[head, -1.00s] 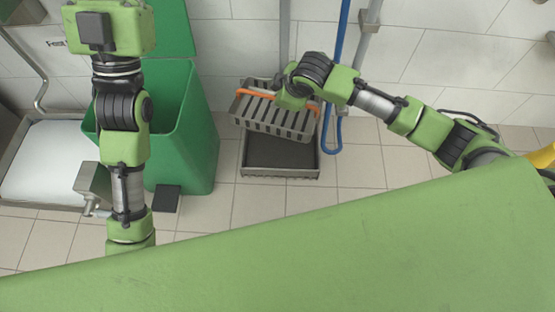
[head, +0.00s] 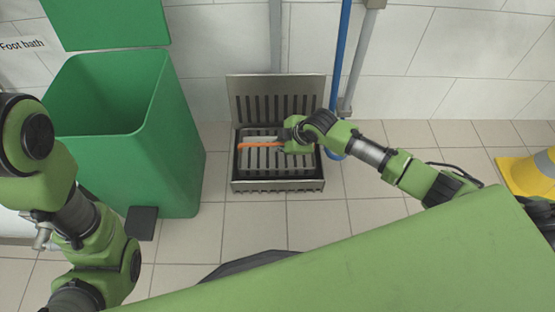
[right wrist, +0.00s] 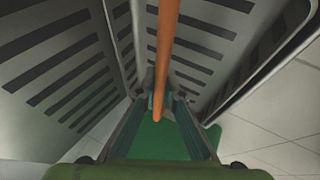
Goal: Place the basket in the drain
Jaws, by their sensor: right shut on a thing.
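The basket (head: 263,158) is grey and slotted, with an orange handle (head: 252,145). It is within the rim of the floor drain (head: 278,186). I cannot tell whether it rests on the bottom. A slotted grey panel (head: 276,97), like an open cover, stands upright at the drain's back edge. My right gripper (head: 288,142) is shut on the orange handle. In the right wrist view the handle (right wrist: 165,60) runs between the fingers, with slotted grey walls on both sides. My left arm shows at the left; its gripper is out of view.
A green bin (head: 170,150) with its lid (head: 105,20) raised stands left of the drain. A blue hose (head: 341,55) and grey pipes (head: 363,55) are behind at the right. A yellow object (head: 530,175) stands far right. The tiled floor (head: 385,215) right of the drain is clear.

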